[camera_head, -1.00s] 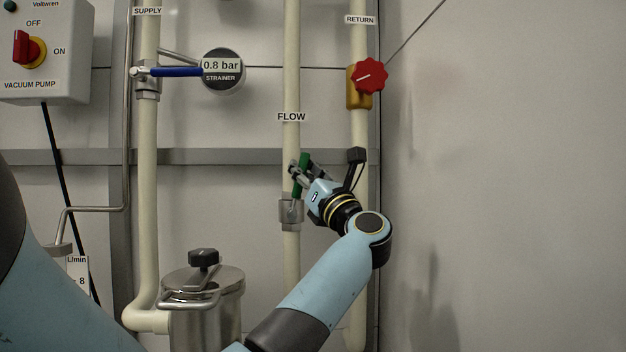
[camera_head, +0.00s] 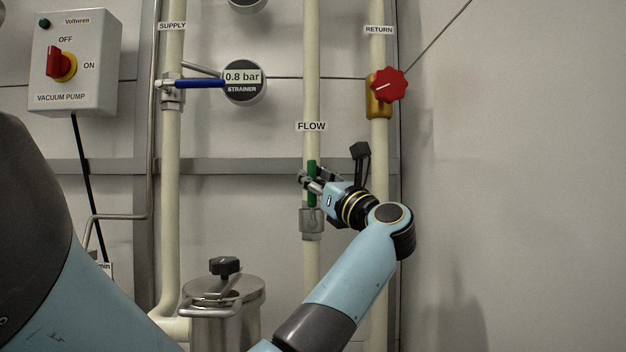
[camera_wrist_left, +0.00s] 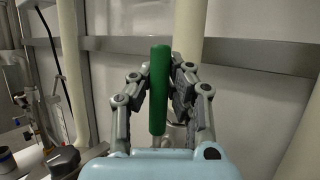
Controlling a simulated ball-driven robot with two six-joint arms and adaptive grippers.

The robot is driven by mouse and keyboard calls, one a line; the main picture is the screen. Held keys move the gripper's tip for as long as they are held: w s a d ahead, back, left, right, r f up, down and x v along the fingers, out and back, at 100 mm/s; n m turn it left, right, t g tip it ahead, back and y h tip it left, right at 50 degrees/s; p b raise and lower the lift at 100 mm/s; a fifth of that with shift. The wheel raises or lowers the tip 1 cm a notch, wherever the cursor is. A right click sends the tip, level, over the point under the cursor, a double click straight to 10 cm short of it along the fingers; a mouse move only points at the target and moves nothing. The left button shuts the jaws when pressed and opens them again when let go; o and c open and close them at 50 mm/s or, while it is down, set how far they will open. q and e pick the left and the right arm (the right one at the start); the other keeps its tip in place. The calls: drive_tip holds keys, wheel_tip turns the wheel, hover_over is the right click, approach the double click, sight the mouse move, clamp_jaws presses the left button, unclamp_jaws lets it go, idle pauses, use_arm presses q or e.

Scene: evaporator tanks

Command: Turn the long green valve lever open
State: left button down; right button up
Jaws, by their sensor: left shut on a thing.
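The long green valve lever (camera_head: 312,170) stands upright, in line with the FLOW pipe (camera_head: 312,60), above the grey valve body (camera_head: 311,222). My left gripper (camera_head: 308,182) is shut on the lever from the right. In the left wrist view the green lever (camera_wrist_left: 159,90) runs upright between the two fingers of the left gripper (camera_wrist_left: 158,85). The fingers hide part of the lever in the head view. My right gripper is not in view.
A blue lever (camera_head: 200,84) lies level on the SUPPLY pipe (camera_head: 172,200). A red knob (camera_head: 389,84) is on the RETURN pipe (camera_head: 378,145). A lidded metal pot (camera_head: 225,315) stands below left. The right wall (camera_head: 530,180) is bare.

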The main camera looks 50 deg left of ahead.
use_arm(q)
drive_tip(key=c, duration=1.2)
unclamp_jaws()
drive_tip(key=shift+s+f, duration=0.1)
